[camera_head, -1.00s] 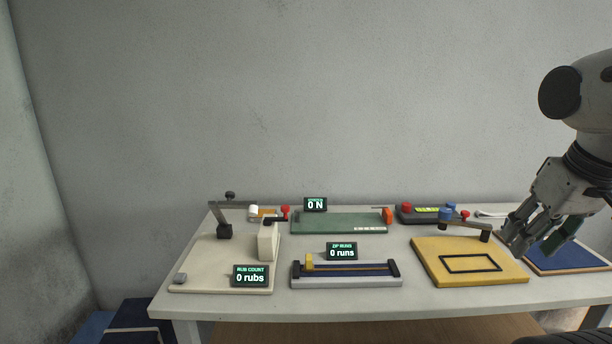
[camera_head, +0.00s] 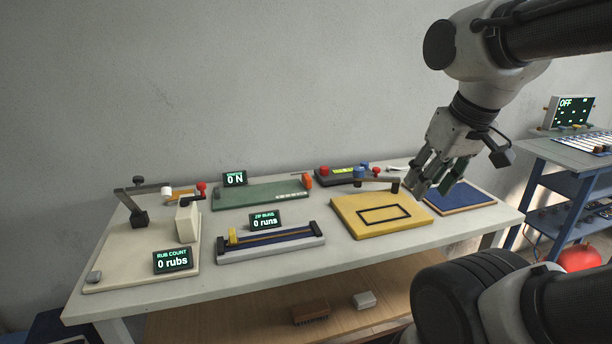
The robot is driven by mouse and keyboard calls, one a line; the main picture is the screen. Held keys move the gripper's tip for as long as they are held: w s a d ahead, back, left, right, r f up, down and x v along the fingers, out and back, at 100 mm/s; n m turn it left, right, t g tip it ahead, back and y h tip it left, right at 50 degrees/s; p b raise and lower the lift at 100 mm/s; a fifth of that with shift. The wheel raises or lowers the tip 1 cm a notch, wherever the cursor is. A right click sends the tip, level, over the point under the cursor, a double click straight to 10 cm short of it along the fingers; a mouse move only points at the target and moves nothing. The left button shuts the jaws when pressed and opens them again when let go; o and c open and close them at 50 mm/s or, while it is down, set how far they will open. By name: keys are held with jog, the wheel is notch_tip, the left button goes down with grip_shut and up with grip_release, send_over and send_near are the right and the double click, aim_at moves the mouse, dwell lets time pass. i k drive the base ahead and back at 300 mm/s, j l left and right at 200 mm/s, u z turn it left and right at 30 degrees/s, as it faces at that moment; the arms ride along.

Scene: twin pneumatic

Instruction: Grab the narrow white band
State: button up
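A small, narrow white piece (camera_head: 398,168) lies at the back right of the table, behind the yellow board. It is partly hidden and too small for me to tell whether it is the white band. No other narrow white band is clear to me. My gripper (camera_head: 432,187) points down over the right part of the table, between the yellow board and the blue pad. Its fingers look apart, with nothing seen between them.
The yellow board (camera_head: 347,222), the blue pad (camera_head: 462,197), a green board (camera_head: 262,194) and a slide rig (camera_head: 268,245) crowd the table. A cream board (camera_head: 120,262) is at left. A shelf below holds a brown brush (camera_head: 311,313). A blue cart (camera_head: 570,152) stands at right.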

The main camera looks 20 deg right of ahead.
aim_at(403, 170)
jog(key=i+l, duration=0.1)
jog(key=l, duration=0.35)
jog(key=i+l, duration=0.1)
jog(key=l, duration=0.35)
jog(key=i+l, duration=0.1)
jog(key=l, duration=0.8)
jog(key=i, duration=0.05)
